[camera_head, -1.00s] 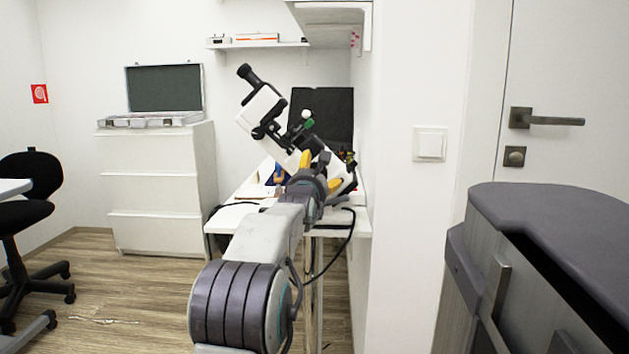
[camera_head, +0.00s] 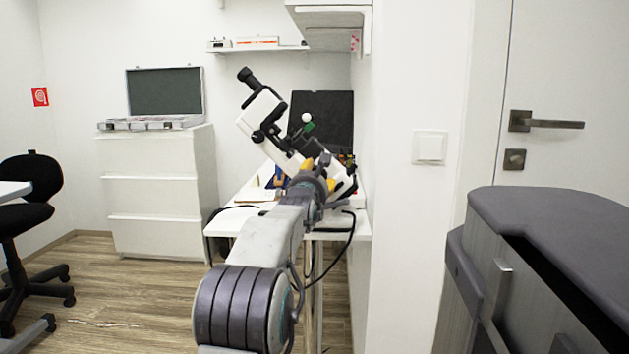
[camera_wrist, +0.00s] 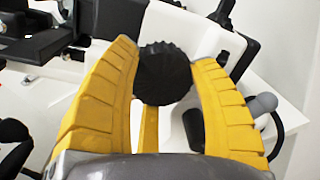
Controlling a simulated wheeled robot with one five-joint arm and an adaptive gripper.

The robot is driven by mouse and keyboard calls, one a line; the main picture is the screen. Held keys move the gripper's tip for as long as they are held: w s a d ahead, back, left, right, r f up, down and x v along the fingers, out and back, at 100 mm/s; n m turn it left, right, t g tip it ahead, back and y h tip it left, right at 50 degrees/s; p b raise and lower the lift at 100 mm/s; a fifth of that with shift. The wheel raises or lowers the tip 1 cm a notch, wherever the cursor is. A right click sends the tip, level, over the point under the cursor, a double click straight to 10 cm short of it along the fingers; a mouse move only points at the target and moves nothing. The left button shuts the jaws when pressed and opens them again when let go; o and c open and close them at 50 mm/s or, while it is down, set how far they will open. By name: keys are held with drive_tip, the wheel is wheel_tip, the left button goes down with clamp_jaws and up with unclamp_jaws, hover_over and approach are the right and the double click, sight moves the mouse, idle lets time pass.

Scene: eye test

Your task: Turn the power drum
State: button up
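The power drum (camera_wrist: 163,76) is a black ribbed knob on the side of a white and black lensmeter (camera_head: 262,107). The lensmeter stands tilted on a white table; its body (camera_wrist: 178,32) is also in the wrist view. My gripper (camera_wrist: 164,72) has two yellow ribbed fingers, one on each side of the drum. Both fingertips appear to touch its rim, so the gripper looks shut on it. In the head view my gripper (camera_head: 318,176) is at the lensmeter's lower part, and my arm hides the drum.
The white table (camera_head: 232,218) carries a black panel (camera_head: 328,112) at the back and a black cable. A white drawer cabinet (camera_head: 155,190) with an open case (camera_head: 165,92) stands left. A black chair (camera_head: 30,185) is at far left. A door (camera_head: 570,80) is right.

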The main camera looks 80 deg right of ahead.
drive_tip(key=shift+f, duration=0.1)
drive_tip(key=c, duration=0.5)
drive_tip(key=shift+m+p, duration=0.6)
drive_tip(key=shift+m, duration=0.8)
drive_tip(key=o, duration=1.2)
drive_tip(key=shift+a, duration=0.1)
drive_tip(key=shift+w+a, duration=0.1)
drive_tip(key=shift+a, duration=5.75)
